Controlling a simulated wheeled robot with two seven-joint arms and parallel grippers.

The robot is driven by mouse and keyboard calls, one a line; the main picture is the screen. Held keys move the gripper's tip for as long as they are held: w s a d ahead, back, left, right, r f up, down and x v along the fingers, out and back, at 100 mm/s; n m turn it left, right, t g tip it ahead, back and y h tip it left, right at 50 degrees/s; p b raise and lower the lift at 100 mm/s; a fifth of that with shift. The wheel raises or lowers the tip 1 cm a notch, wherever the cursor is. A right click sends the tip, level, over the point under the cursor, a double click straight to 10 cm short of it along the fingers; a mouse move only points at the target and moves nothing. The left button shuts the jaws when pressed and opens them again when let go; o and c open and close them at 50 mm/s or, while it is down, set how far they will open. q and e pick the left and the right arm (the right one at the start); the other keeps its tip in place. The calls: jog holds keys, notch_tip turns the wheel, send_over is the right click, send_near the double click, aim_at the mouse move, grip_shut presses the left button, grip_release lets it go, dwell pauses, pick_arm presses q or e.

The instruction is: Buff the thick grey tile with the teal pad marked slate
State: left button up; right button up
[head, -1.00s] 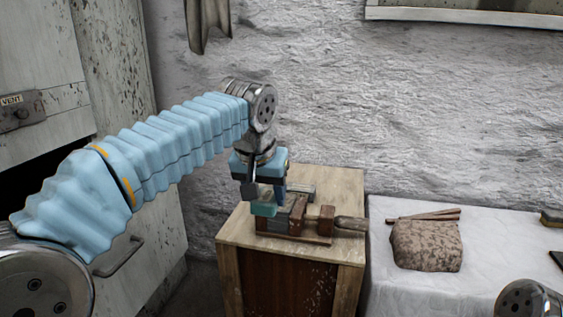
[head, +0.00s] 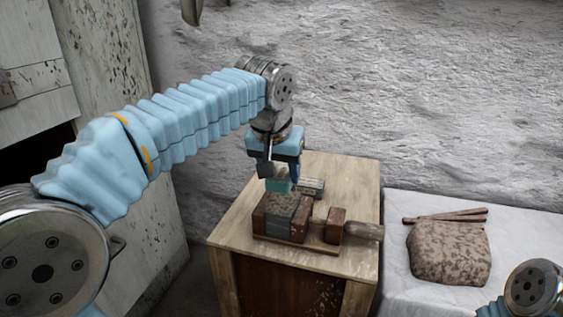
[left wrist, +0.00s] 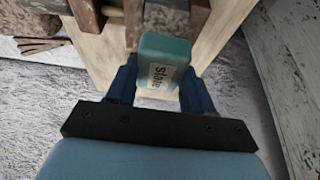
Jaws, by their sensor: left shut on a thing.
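My left gripper (head: 280,174) is shut on a teal pad (head: 278,187). In the left wrist view the pad (left wrist: 166,50) carries a pale label reading "Slate" (left wrist: 161,76), between the two blue fingers. A thick grey tile (head: 284,205) sits between the brown wooden jaws of a vise (head: 280,238). The tile also shows in the left wrist view (left wrist: 167,19), just beyond the pad. The pad is at the tile's far end in the head view; I cannot tell whether they touch. My right gripper is not in view.
The vise stands on a wooden cabinet (head: 235,222), its handle (head: 362,231) pointing right. A grey-topped block (head: 312,187) lies behind the vise. On the white-covered table (head: 535,225) are a speckled brown lump (head: 448,254) and wooden sticks (head: 445,216).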

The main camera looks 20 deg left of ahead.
pick_arm(q)
jog(key=shift+s+f+b, duration=0.1)
jog(key=shift+f+b, duration=2)
jog(key=shift+f, duration=0.6)
jog(key=shift+f, duration=0.15)
